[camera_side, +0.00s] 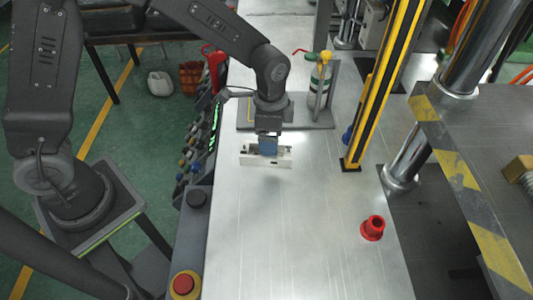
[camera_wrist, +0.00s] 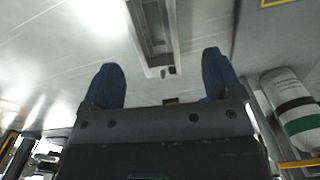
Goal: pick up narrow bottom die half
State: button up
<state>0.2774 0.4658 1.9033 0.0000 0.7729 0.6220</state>
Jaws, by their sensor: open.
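The narrow bottom die half (camera_side: 282,160) is a pale metal block with its long side running left to right in the side view. It lies on the bright metal table. In the wrist view the die half (camera_wrist: 155,30) shows a long dark recess, ahead of and between the fingers. My gripper (camera_side: 267,150) points down at the middle of the block, and its blue fingertip overlaps the block there. In the wrist view my gripper (camera_wrist: 160,62) has two blue fingers set wide apart with nothing held between them. Whether the fingers touch the block cannot be told.
Behind my gripper a white and green bottle (camera_side: 318,94) stands on a grey plate. A yellow-black post (camera_side: 383,85) rises to the right. Buttons line the left edge. The table's front middle is clear.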

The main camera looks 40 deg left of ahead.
jog(key=shift+s+a+f, duration=0.1)
jog(key=shift+s+f, duration=0.1)
jog(key=shift+f, duration=1.4)
jog(key=shift+s+a+f, duration=0.1)
jog(key=shift+s+f, duration=0.1)
jog(key=shift+f, duration=1.35)
jog(key=shift+f, duration=0.25)
jog(key=shift+c, duration=0.3)
jog(key=c, duration=1.2)
